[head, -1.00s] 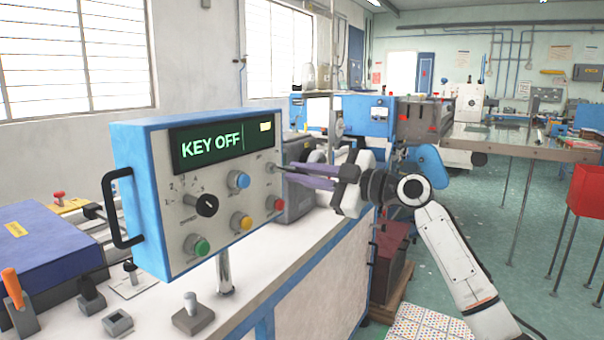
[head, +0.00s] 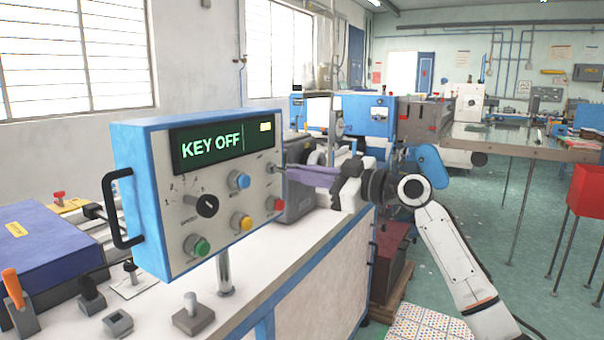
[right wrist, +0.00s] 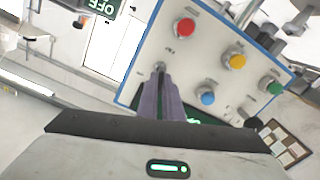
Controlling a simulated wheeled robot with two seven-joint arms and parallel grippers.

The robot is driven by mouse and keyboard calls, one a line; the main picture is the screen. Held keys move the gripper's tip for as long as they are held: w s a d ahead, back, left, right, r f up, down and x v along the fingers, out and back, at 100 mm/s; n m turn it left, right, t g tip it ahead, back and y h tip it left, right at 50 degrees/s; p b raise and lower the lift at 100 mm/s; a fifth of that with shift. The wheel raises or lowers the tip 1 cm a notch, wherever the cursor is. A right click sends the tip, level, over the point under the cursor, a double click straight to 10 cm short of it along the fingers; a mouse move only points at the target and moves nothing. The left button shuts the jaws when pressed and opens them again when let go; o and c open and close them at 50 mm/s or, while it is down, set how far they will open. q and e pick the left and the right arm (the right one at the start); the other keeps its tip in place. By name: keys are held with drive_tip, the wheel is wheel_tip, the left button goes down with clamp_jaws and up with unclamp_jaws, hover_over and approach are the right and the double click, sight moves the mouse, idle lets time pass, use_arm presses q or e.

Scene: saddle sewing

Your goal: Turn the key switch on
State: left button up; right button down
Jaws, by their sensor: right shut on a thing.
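The control box (head: 150,200) has a blue case, a grey front panel and a green display (head: 208,146) that reads KEY OFF. The key switch (head: 271,168) is small and sits at the panel's upper right edge; in the right wrist view (right wrist: 160,67) it lies at the fingertips. My right gripper (head: 284,169) reaches in from the right, its purple fingers shut on the key. In the right wrist view the fingers (right wrist: 161,74) point at the panel and partly hide the key. My left gripper is not in view.
Blue (head: 238,180), yellow (head: 241,222), red (head: 274,204) and green (head: 197,246) buttons and a black speed knob (head: 206,205) stand out from the panel near the fingers. The box stands on a post over a white bench (head: 290,262). A small lever (head: 192,313) is in front.

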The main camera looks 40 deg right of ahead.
use_arm(q)
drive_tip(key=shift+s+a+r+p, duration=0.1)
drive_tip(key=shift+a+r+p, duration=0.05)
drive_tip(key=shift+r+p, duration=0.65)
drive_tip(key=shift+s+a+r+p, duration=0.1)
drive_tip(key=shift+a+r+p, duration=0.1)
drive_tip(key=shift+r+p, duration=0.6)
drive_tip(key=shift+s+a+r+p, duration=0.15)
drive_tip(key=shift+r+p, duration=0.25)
drive_tip(key=shift+p, duration=0.7)
use_arm(e)
drive_tip(key=shift+d+m, duration=0.1)
drive_tip(key=shift+m, duration=6.4)
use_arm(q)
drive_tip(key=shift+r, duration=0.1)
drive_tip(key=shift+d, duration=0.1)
use_arm(e)
drive_tip(key=c, duration=1.9)
unclamp_jaws()
